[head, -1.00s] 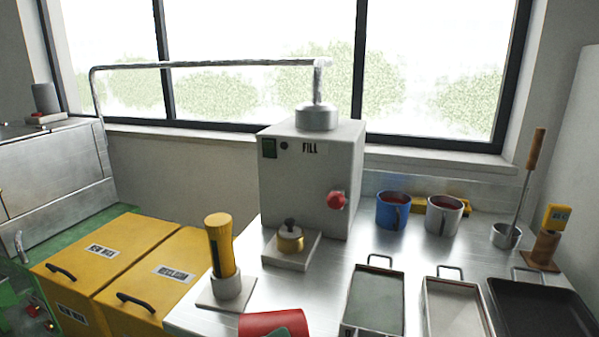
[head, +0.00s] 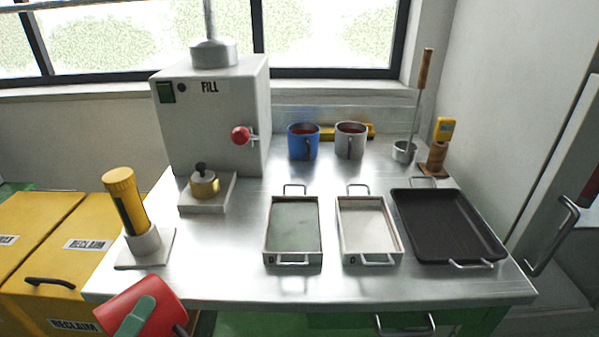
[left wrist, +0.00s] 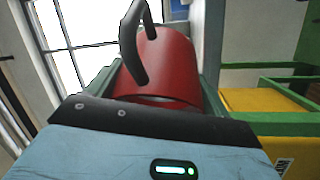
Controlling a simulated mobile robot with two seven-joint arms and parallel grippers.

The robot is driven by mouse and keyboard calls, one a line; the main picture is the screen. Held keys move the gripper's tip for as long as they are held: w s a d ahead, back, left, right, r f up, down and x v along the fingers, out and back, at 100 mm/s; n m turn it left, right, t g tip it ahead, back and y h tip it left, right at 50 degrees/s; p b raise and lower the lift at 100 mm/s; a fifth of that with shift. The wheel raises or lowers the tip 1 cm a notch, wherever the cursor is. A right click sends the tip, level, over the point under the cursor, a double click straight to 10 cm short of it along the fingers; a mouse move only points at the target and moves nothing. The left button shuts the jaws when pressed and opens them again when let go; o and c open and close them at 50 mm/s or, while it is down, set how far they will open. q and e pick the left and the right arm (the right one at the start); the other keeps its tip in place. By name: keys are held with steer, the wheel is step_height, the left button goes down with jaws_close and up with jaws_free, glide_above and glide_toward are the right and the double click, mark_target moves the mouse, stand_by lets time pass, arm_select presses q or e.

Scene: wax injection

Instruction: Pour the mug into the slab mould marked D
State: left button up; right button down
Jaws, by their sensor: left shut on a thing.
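My left gripper (head: 136,316) is shut on a red mug (head: 155,295), low at the left in the head view, in front of the table's front left edge. The mug looks tilted; its inside is hidden. In the left wrist view, the red mug (left wrist: 165,70) sits between the fingers with its dark handle towards the camera. Two slab moulds stand side by side on the table: one with a greenish inside (head: 293,225) and one with a pale inside (head: 368,225). Each has a small letter at its front left corner, too small to read surely. My right gripper is not in view.
A black tray (head: 450,225) lies right of the moulds. Behind stand a blue mug (head: 301,143), a grey mug (head: 347,142), a ladle pot (head: 403,152) and the fill machine (head: 205,125). A yellow-handled tool (head: 125,200) stands at left. Bare steel table (head: 215,265) lies left of the moulds.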

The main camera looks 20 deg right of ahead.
arm_select(q)
steer(key=a+f+n+t+y, duration=0.3)
steer(key=a+n+y, duration=0.3)
steer(key=a+y, duration=0.3)
steer(key=shift+a+n+y, duration=0.3)
steer(key=shift+a+y, duration=0.1)
steer(key=shift+y, duration=0.5)
steer(key=shift+d, duration=0.15)
